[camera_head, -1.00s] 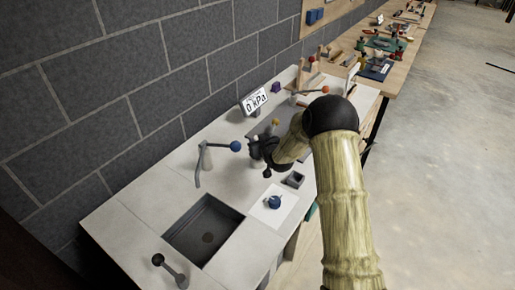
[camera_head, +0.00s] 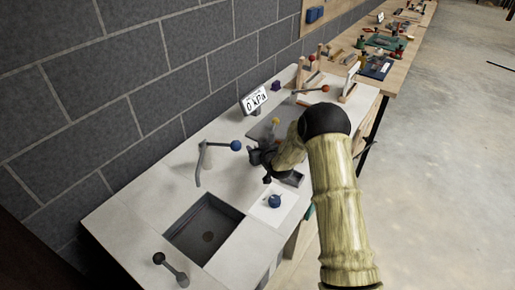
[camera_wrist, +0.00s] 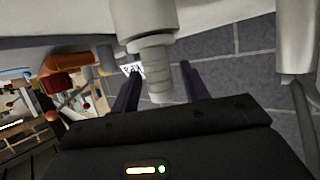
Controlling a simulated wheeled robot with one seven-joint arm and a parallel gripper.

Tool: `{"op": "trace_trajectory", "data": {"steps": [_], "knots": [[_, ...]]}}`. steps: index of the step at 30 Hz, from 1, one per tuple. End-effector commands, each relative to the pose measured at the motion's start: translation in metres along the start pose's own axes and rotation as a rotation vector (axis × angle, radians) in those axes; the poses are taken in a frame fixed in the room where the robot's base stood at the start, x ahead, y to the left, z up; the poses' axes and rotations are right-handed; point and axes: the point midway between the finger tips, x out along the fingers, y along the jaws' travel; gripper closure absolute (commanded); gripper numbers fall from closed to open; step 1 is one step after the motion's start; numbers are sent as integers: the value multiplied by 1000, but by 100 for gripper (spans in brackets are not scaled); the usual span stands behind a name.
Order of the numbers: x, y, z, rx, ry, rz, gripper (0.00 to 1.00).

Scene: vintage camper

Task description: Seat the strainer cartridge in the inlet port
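My gripper (camera_head: 257,158) is over the counter, to the right of the lever tap. In the wrist view its two dark fingers (camera_wrist: 160,88) stand apart. A pale grey stepped cylinder (camera_wrist: 155,50) lies between them in that view; I cannot tell whether they touch it. I cannot tell whether this cylinder is the strainer cartridge or the inlet port. A small round blue part (camera_head: 274,201) sits on a white mat (camera_head: 266,214) in front of the gripper. A small dark block (camera_head: 293,179) is close by, partly covered by my arm.
A lever tap (camera_head: 206,158) with a blue knob stands left of the gripper, behind a sunken sink (camera_head: 205,228). A display (camera_head: 255,98) reading 0 kPa stands near the block wall. A black-knobbed lever (camera_head: 170,268) is at the front left.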

Motion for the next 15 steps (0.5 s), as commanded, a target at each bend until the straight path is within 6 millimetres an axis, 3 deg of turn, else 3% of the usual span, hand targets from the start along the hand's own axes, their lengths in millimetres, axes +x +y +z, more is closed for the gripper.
{"op": "trace_trajectory", "data": {"steps": [8,15], "knots": [[-7,0,-2,0,0,0,55],[-40,2,-1,0,1,2,55]]}}
